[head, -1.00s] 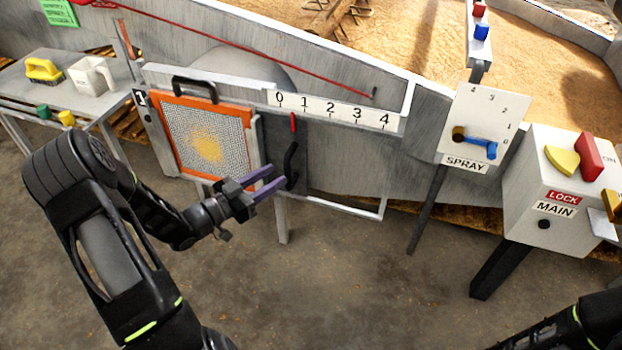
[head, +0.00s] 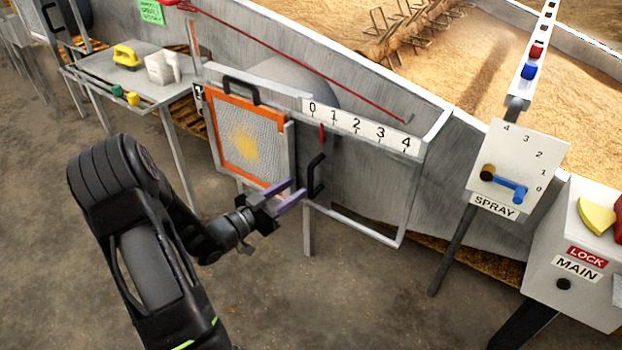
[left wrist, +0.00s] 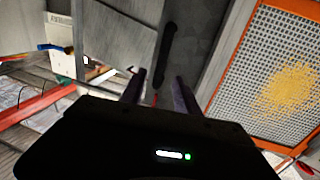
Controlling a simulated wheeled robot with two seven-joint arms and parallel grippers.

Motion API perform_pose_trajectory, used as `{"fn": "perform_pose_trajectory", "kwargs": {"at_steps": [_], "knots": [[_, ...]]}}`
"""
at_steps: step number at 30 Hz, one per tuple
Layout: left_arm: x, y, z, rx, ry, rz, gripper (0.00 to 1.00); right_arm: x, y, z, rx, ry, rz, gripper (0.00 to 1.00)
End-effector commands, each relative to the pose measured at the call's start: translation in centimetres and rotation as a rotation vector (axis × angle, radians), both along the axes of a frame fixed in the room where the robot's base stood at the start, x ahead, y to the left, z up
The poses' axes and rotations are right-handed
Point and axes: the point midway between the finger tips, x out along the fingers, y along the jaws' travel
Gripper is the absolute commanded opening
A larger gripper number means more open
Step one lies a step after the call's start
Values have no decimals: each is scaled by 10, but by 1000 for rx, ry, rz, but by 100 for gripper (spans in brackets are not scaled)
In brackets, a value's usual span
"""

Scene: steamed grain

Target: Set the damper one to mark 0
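Damper one is a dark sliding plate (head: 303,150) with a black upright handle (head: 316,175) and a red pointer (head: 322,132). The pointer stands between 0 and 1 on the white scale (head: 358,127), which runs from 0 to 4. My left gripper (head: 298,193) is open, its purple fingers apart, just short of the handle at its lower left. In the left wrist view the handle (left wrist: 166,55) lies ahead, between the lines of the two fingers (left wrist: 158,90), with nothing held. My right gripper is out of view.
An orange-framed mesh screen (head: 250,140) is directly left of the handle. A spray lever panel (head: 520,165) and a main lock box (head: 575,265) stand to the right. A side table (head: 130,82) holds a yellow brush and white jug. The floor in front is clear.

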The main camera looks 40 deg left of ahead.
Motion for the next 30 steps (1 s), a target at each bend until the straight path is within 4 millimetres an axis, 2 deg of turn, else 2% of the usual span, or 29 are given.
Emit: {"fn": "perform_pose_trajectory", "kwargs": {"at_steps": [9,13,24,30], "knots": [[47,-9,-2,0,-2,-2,38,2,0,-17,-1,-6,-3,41],[62,-11,-1,0,-1,-1,38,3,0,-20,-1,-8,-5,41],[68,-12,0,-1,0,0,37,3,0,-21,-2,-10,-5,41],[67,-12,0,-1,0,0,21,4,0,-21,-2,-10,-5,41]]}}
